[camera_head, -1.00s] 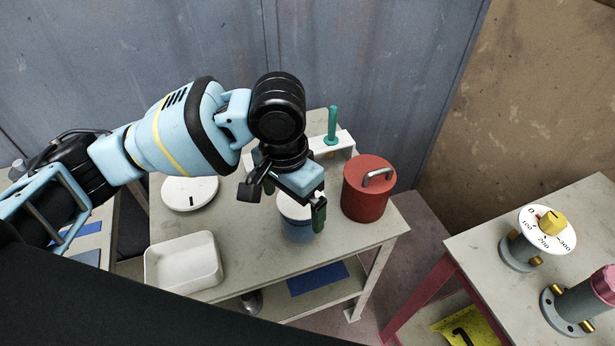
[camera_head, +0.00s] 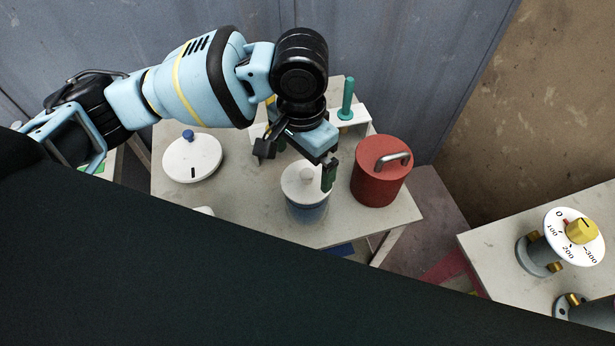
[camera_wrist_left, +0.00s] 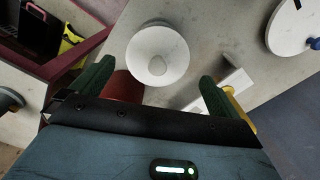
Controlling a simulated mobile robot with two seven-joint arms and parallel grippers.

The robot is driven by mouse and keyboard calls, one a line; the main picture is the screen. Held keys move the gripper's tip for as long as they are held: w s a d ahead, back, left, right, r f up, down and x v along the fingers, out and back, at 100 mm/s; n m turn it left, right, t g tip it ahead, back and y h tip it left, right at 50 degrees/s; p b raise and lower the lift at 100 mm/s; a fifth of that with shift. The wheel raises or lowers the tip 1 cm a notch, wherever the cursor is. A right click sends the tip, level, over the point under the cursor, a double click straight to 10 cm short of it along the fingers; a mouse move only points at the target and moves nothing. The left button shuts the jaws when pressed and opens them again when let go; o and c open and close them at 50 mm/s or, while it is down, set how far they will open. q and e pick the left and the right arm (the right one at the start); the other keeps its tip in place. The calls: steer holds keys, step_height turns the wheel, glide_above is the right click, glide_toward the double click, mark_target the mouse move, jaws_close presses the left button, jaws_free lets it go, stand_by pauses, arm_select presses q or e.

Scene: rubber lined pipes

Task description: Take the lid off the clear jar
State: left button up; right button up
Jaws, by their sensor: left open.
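The clear jar (camera_head: 307,211), with something blue inside, stands on the grey table near its front edge. Its round white lid (camera_head: 292,189) with a pale knob (camera_head: 307,174) sits on top. My left gripper (camera_head: 296,168) is open and empty above and just behind the lid, one green finger at the lid's right side. In the left wrist view the lid (camera_wrist_left: 150,45) and its knob (camera_wrist_left: 171,66) show ahead of the open fingers (camera_wrist_left: 155,84), apart from them. My right gripper is not in view.
A red canister (camera_head: 375,181) with a metal handle stands close right of the jar. A white rack (camera_head: 352,121) with a green-handled tool (camera_head: 347,98) is behind. A white disc with a blue knob (camera_head: 192,160) lies left. A dial gauge (camera_head: 574,236) is on the right table.

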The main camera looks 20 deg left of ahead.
mark_target(306, 174)
arm_select(q)
steer(key=f, duration=0.5)
steer(key=shift+w+d+f+b, duration=0.1)
steer(key=shift+w+d+b, duration=0.1)
steer(key=shift+b, duration=0.15)
steer(key=c, duration=0.6)
